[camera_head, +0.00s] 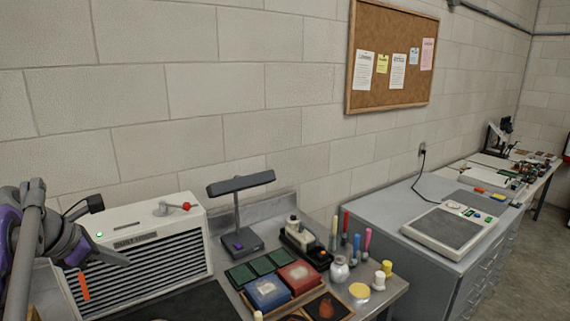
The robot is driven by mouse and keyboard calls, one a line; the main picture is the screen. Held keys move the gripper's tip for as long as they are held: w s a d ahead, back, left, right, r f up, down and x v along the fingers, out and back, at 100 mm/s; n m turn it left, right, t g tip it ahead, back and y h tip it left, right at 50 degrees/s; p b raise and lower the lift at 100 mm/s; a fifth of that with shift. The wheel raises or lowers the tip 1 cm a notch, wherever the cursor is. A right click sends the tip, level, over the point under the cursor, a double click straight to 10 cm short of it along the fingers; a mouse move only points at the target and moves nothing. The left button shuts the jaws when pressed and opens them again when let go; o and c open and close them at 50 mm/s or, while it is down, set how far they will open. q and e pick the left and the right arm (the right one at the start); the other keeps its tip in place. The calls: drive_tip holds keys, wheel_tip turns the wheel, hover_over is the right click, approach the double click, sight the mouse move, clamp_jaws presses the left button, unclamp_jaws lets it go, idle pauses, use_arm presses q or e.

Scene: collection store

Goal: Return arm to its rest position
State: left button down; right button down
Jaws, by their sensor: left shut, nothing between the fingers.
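My left arm comes in at the left edge, grey with purple parts. Its gripper (90,250) is shut and empty, in front of the left part of a white slatted dust extractor box (150,222). I cannot tell whether it touches the box. An orange strip (84,286) shows just below the gripper. My right gripper is not in view.
A metal bench holds the box, a dark lamp-like stand (238,215), a tray with blue and red pads (268,292), upright coloured-handled tools (345,228) and small jars (339,270). A grey cabinet (400,225) carries a flat device (442,230). A corkboard (385,95) hangs above.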

use_arm(q)
drive_tip(key=s+d+f+m+g, duration=0.1)
drive_tip(key=s+d+f+m, duration=0.1)
drive_tip(key=d+f+m, duration=0.55)
drive_tip(key=s+d+f+m+y, duration=0.1)
drive_tip(key=s+d+f+m, duration=0.3)
drive_tip(key=s+f+m, duration=0.1)
drive_tip(key=s+d+f+m, duration=0.3)
drive_tip(key=s+f+m, duration=0.3)
drive_tip(key=f+m, duration=0.2)
drive_tip(key=s+d+f+m+g+y, duration=0.1)
drive_tip(key=s+d+f+m, duration=0.3)
drive_tip(key=f+m, duration=0.3)
wheel_tip(320, 180, down, 2)
drive_tip(key=shift+s+d+y, duration=0.3)
drive_tip(key=shift+s, duration=0.6)
